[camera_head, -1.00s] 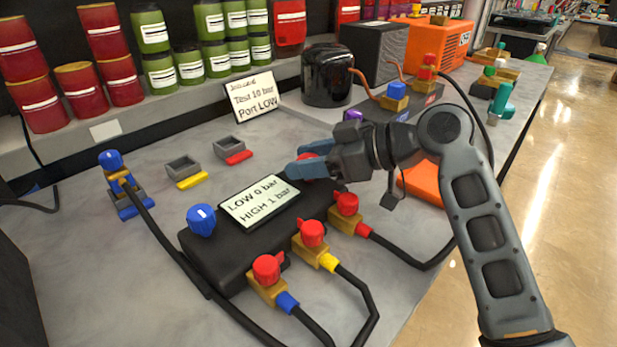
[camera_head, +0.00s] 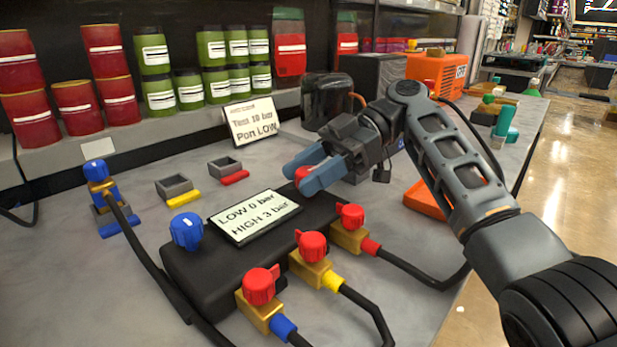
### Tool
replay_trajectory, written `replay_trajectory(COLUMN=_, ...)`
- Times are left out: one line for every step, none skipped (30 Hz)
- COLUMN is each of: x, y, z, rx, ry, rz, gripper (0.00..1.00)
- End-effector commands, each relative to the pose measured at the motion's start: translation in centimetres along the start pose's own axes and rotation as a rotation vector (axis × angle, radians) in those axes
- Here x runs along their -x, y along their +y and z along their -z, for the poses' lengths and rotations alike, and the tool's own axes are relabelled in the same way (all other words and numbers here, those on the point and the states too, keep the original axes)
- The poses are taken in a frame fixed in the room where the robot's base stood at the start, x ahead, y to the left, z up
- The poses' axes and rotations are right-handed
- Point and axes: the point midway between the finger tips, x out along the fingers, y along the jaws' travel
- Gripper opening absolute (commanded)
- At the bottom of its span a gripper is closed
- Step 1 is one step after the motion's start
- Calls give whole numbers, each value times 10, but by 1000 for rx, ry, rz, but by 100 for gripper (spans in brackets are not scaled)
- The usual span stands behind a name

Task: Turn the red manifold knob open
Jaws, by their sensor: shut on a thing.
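The black manifold (camera_head: 215,270) lies on the bench, with a screen (camera_head: 255,216) on top that reads "LOW 0 bar, HIGH 3 bar". A blue knob (camera_head: 186,230) sits at its left end. At its far right end, the red manifold knob (camera_head: 301,173) shows only as a small patch between my blue-grey fingertips. My gripper (camera_head: 309,172) is shut on this knob, and its fingers hide most of it. Three red valve handles stand on brass fittings along the front: one (camera_head: 260,286) on the blue hose, one (camera_head: 312,245) on the yellow, one (camera_head: 351,215) on the red.
Black hoses run from the fittings across the front of the bench. A sign (camera_head: 252,121) reads "Test 10 bar, Port LOW". Two small grey trays (camera_head: 228,167) lie behind the manifold. A blue-topped valve (camera_head: 97,180) stands at left. An orange tray (camera_head: 424,198) lies right of my gripper.

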Motion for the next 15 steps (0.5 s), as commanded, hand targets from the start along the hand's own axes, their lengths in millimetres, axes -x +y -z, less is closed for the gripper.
replay_trajectory(x=0, y=1, z=0, rx=5, ry=-2, rz=19, gripper=16)
replay_trajectory(x=0, y=0, z=0, rx=9, ry=-2, rz=30, gripper=16)
replay_trajectory(x=0, y=0, z=-1, rx=14, ry=-2, rz=42, gripper=16)
replay_trajectory(x=0, y=0, z=0, rx=18, ry=-2, rz=50, gripper=16)
replay_trajectory(x=0, y=0, z=0, rx=21, ry=-2, rz=58, gripper=16)
replay_trajectory(x=0, y=0, z=0, rx=25, ry=-2, rz=66, gripper=16)
replay_trajectory(x=0, y=0, z=0, rx=27, ry=-1, rz=71, gripper=16)
replay_trajectory(x=-1, y=0, z=-1, rx=29, ry=-1, rz=75, gripper=16)
replay_trajectory(x=-1, y=0, z=-1, rx=31, ry=-1, rz=80, gripper=16)
replay_trajectory(x=-1, y=0, z=-1, rx=31, ry=-1, rz=83, gripper=16)
replay_trajectory(x=-1, y=0, z=-1, rx=32, ry=-1, rz=85, gripper=16)
replay_trajectory(x=-1, y=0, z=-1, rx=33, ry=-1, rz=87, gripper=16)
replay_trajectory(x=-1, y=0, z=-1, rx=34, ry=-2, rz=88, gripper=16)
replay_trajectory(x=-1, y=0, z=-1, rx=34, ry=-2, rz=89, gripper=16)
replay_trajectory(x=-1, y=0, z=-1, rx=35, ry=-2, rz=89, gripper=16)
